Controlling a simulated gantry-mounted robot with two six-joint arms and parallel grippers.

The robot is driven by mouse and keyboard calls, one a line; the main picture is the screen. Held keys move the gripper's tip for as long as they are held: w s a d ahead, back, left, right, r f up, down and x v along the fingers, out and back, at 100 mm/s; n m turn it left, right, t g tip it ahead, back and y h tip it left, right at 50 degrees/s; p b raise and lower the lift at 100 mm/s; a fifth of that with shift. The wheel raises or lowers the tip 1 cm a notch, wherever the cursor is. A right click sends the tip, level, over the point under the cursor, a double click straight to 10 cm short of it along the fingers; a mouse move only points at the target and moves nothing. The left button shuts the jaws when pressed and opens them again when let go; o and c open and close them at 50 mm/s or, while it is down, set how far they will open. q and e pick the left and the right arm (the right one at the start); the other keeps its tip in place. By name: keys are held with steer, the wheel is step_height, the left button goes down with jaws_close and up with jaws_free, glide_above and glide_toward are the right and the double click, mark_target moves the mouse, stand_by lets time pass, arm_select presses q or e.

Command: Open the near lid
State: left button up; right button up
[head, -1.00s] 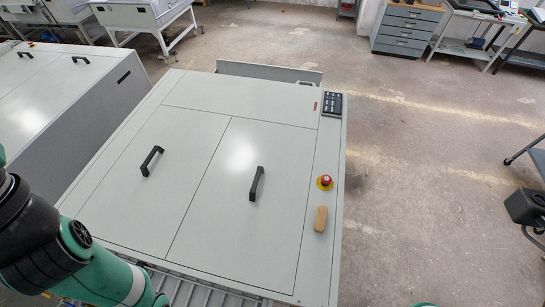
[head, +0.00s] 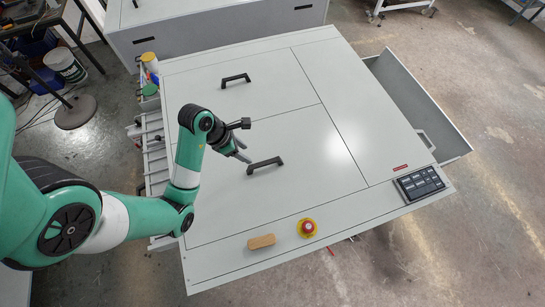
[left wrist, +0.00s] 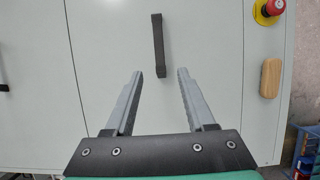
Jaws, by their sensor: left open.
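The near lid (head: 310,150) is a flat pale grey panel lying shut in the top of the machine. Its black bar handle (head: 265,165) stands near the lid's left part in the head view. My left gripper (head: 243,154) is open and empty, just beside and above that handle. In the left wrist view the handle (left wrist: 158,40) runs away from me, its near end lined up with the gap between my fingertips (left wrist: 160,74). I cannot tell the exact height between fingers and handle. My right gripper is not in view.
The far lid (head: 215,105) has its own black handle (head: 235,80) and is shut. A wooden block (head: 261,241), a red emergency stop (head: 307,227) and a black keypad (head: 420,183) lie along the near edge. An open-topped grey bin (head: 412,95) juts out at the right.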

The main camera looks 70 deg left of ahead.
mark_target(262, 163)
arm_select(q)
steer(key=x, duration=1.1)
steer(key=shift+w+a+f, duration=0.1)
steer(key=shift+f, duration=0.1)
steer(key=shift+c, duration=0.2)
jaws_close()
stand_by(0.8)
